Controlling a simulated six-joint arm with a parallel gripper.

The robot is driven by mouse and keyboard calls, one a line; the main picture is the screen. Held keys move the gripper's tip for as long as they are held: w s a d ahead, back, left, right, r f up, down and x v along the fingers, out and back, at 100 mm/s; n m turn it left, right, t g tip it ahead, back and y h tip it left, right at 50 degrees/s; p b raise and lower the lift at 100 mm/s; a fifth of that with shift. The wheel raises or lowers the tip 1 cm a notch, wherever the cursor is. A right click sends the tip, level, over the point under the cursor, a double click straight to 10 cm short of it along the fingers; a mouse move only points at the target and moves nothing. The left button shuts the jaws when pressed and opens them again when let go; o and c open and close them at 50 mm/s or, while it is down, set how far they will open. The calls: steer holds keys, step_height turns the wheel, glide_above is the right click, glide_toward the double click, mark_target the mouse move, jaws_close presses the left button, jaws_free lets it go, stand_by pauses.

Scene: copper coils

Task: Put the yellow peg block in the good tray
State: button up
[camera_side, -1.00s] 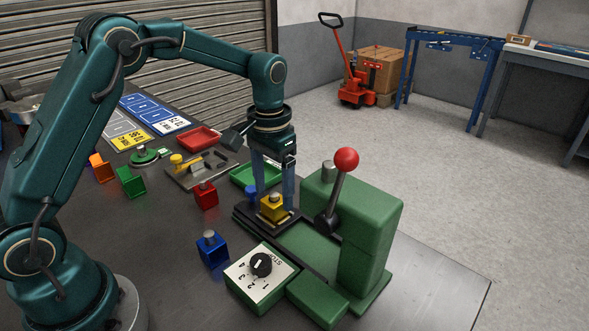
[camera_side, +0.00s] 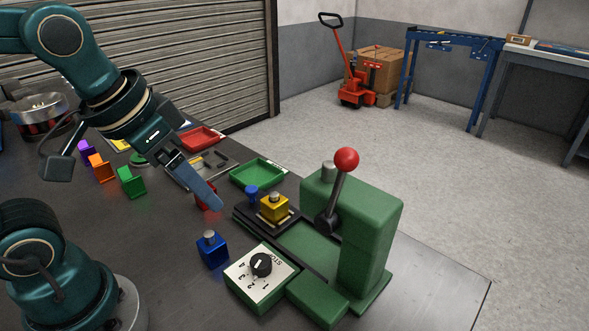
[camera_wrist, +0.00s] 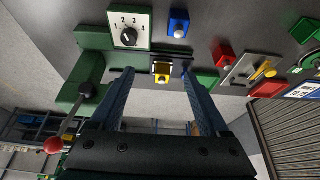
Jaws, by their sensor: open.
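The yellow peg block (camera_side: 274,207) stands upright on the dark slide (camera_side: 247,222) of the green press, with a grey peg on top. In the wrist view the yellow peg block (camera_wrist: 162,74) shows between my two fingers but farther off. My gripper (camera_side: 214,204) is open and empty, tilted, up and to the left of the block and apart from it. In the wrist view my gripper (camera_wrist: 155,72) has its fingers spread wide. The green tray (camera_side: 258,173), which looks like the good tray, lies behind the block and appears empty.
The green press (camera_side: 365,225) with a red-knobbed lever (camera_side: 346,160) stands right of the block. A blue peg block (camera_side: 212,250) and a dial box (camera_side: 262,272) are in front. A red peg block (camera_side: 205,196) is partly hidden by my gripper. A red tray (camera_side: 201,139) lies farther back.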

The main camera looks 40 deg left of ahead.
steer(key=shift+s+f+t, duration=0.2)
steer(key=shift+s+f, duration=0.05)
steer(key=shift+s, duration=0.35)
steer(key=shift+s+f+t, duration=0.2)
steer(key=shift+s, duration=0.35)
steer(key=shift+o, duration=0.5)
steer(key=shift+s+d+f, duration=0.1)
steer(key=shift+s+f, duration=0.1)
steer(key=shift+s, duration=0.15)
steer(key=shift+w, duration=0.1)
glide_above(271, 196)
steer(key=s, duration=0.1)
step_height(271, 196, down, 3)
steer(key=shift+g, duration=0.4)
step_height(271, 196, down, 4)
steer(key=shift+f, duration=0.65)
steer(key=shift+x, duration=2.15)
